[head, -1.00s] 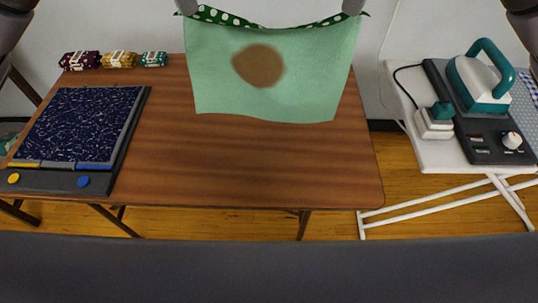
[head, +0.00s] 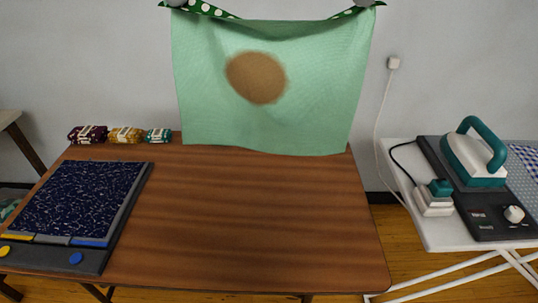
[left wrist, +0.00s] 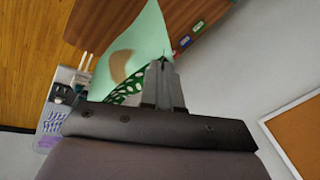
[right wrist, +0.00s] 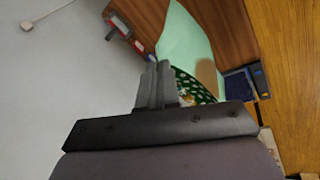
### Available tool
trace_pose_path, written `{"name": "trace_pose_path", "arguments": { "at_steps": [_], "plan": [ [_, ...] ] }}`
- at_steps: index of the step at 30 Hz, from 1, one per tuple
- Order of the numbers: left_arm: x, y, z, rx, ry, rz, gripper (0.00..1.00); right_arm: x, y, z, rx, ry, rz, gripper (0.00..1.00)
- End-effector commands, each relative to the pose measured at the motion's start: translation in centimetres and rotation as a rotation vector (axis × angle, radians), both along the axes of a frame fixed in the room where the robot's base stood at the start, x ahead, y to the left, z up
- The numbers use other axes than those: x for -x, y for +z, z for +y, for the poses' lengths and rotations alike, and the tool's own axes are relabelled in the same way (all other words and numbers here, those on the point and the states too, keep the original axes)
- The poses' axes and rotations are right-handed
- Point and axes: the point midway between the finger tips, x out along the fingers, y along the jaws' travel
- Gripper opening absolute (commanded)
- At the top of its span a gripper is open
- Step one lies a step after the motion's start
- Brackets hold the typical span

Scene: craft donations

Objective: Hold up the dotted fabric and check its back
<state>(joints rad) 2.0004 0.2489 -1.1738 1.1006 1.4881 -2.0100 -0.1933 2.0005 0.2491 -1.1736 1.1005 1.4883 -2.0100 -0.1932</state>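The dotted fabric (head: 320,100) hangs spread out above the far edge of the table, its pale green back facing me. A round brown stain (head: 256,77) marks that back, left of the middle. The dark green, white-dotted side shows only along the sagging top edge. My left gripper (head: 172,3) is shut on the top left corner and my right gripper (head: 365,3) on the top right corner, both at the picture's upper edge. The fabric also shows in the left wrist view (left wrist: 143,45) and the right wrist view (right wrist: 183,42), by the closed fingers.
A dark speckled board (head: 75,198) lies on the left of the wooden table (head: 250,220). Several rolled fabric bundles (head: 126,135) lie at the back left. An iron (head: 475,155) stands on a dark base on the ironing board (head: 440,235) at right. The table's middle is clear.

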Motion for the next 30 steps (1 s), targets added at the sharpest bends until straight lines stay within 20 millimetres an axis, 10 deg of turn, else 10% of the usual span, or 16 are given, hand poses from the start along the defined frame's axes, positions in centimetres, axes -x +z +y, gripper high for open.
{"name": "trace_pose_path", "arguments": {
  "at_steps": [16, 30],
  "plan": [
    [0.0, -0.6, 0.0, -0.001, 0.001, 0.0, 0.0, 0.0, -0.6, 0.0, 0.001, 0.0, 0.0, 0.0],
    [0.0, -9.8, 0.1, -0.001, 0.0, 0.003, 0.0, 0.0, -9.8, -0.1, 0.001, 0.0, 0.003, 0.0]
  ]
}}
